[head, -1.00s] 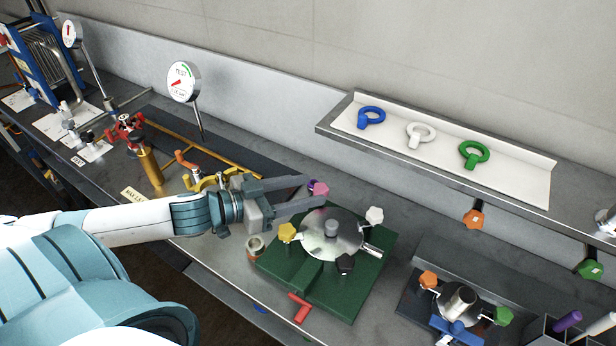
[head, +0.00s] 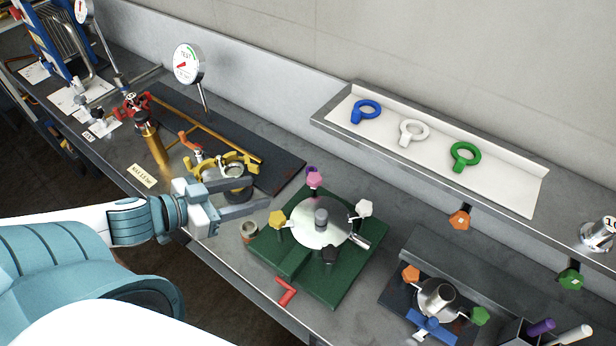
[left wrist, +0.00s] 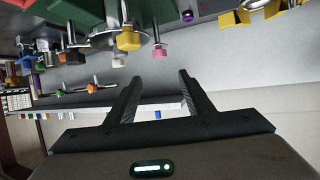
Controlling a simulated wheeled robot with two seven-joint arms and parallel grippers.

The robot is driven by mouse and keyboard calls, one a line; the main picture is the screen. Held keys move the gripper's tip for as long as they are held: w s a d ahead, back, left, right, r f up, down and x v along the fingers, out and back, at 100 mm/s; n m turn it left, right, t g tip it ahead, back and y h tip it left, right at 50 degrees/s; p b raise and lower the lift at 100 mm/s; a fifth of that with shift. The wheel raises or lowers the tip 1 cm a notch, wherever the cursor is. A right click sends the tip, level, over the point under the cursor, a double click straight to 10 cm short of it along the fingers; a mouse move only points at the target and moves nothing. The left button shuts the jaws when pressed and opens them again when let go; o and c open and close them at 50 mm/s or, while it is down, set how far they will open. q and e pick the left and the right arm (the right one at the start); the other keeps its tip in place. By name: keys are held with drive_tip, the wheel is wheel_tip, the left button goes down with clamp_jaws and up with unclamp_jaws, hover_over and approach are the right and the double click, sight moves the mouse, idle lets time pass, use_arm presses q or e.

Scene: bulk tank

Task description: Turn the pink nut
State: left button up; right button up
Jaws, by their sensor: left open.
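The pink nut (head: 314,180) stands at the back edge of the round silver lid (head: 322,236) on a green base (head: 340,283). A purple piece shows just behind it. Yellow, white and black nuts sit around the same lid. My left gripper (head: 262,197) is open and empty, to the left of the pink nut and apart from it. In the left wrist view the pink nut (left wrist: 160,51) shows beyond the open fingers (left wrist: 157,75), with the yellow nut (left wrist: 129,39) to its left. My right gripper is not in view.
A yellow clamp fitting (head: 228,166) and a dial gauge (head: 188,64) stand behind and left of my left gripper. A small cup (head: 249,231) and a red handle (head: 286,291) lie near the green base. A shelf (head: 490,191) holds three coloured rings.

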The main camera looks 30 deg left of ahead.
use_arm(q)
drive_tip(key=shift+w+d, duration=0.1)
drive_tip(key=shift+w, duration=0.1)
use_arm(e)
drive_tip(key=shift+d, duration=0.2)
use_arm(q)
drive_tip(key=p, duration=0.2)
approach(313, 178)
drive_tip(key=p+x, duration=0.2)
drive_tip(key=x, duration=0.5)
drive_tip(key=shift+w+r, duration=0.1)
drive_tip(key=shift+w, duration=0.05)
drive_tip(key=shift+w+d+f+p, duration=0.3)
drive_tip(key=shift+w+f+p, duration=0.1)
drive_tip(key=shift+w, duration=0.15)
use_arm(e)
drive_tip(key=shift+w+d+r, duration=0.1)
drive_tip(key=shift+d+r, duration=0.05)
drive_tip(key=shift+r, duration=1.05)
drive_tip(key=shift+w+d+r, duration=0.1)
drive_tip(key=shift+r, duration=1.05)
use_arm(q)
drive_tip(key=shift+c, duration=0.2)
drive_tip(key=c, duration=1)
